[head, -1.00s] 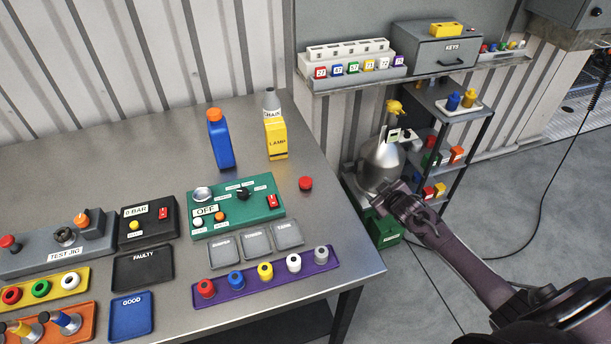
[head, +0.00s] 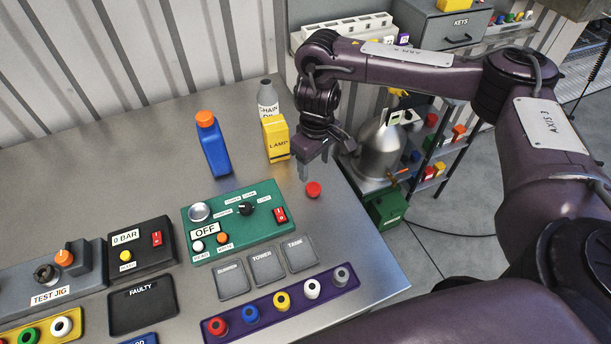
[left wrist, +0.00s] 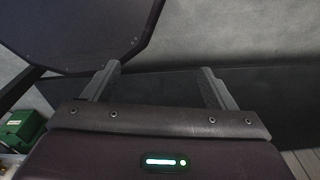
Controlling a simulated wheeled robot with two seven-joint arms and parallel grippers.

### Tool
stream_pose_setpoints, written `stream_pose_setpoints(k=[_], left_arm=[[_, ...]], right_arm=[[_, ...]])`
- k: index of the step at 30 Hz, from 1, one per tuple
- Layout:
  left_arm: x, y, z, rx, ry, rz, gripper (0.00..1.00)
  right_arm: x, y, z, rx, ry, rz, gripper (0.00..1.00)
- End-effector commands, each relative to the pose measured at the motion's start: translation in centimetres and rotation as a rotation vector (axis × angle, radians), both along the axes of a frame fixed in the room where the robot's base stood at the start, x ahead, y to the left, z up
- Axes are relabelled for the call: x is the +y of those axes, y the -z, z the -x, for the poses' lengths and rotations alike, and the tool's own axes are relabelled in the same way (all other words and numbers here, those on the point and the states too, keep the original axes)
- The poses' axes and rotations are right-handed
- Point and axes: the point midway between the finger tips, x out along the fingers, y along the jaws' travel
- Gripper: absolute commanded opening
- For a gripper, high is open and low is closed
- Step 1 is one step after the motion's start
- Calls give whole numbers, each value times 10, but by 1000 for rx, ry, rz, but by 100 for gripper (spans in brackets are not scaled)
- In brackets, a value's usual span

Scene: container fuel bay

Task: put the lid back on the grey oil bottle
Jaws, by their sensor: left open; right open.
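The grey oil bottle (head: 268,99), labelled CHAIN and partly hidden by the yellow LAMP box, stands upright near the table's back edge, its narrow top darker. A small red lid (head: 314,188) lies on the table in front of and right of the box. My right gripper (head: 313,170) is open and empty, pointing down just above and behind the red lid; I cannot tell whether it touches it. My left gripper (left wrist: 160,82) is open with nothing between its fingers in the left wrist view; it is not visible in the head view.
The yellow LAMP box (head: 276,138) stands close to my right gripper. A blue bottle with an orange cap (head: 215,148) stands to the left. A green control panel (head: 234,222) and a purple tray of coloured caps (head: 210,334) lie in front. Table around the red lid is clear.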

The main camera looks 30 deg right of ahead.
Motion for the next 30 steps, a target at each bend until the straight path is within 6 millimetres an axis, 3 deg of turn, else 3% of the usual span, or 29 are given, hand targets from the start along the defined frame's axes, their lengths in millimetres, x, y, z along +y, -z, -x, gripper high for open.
stream_pose_setpoints(k=[6,11,17,26,30], left_arm=[[0,-1,-11,-16,1,0,79],[0,1,2,2,2,-1,79],[1,8,15,21,4,-2,79],[0,6,-8,-12,4,1,79],[-1,8,-10,-14,3,1,79]], right_arm=[[-3,0,2,5,8,9,60],[-2,3,2,6,7,7,60],[-1,24,2,6,8,6,60],[-1,26,1,3,6,6,60],[1,36,2,8,6,6,60]])
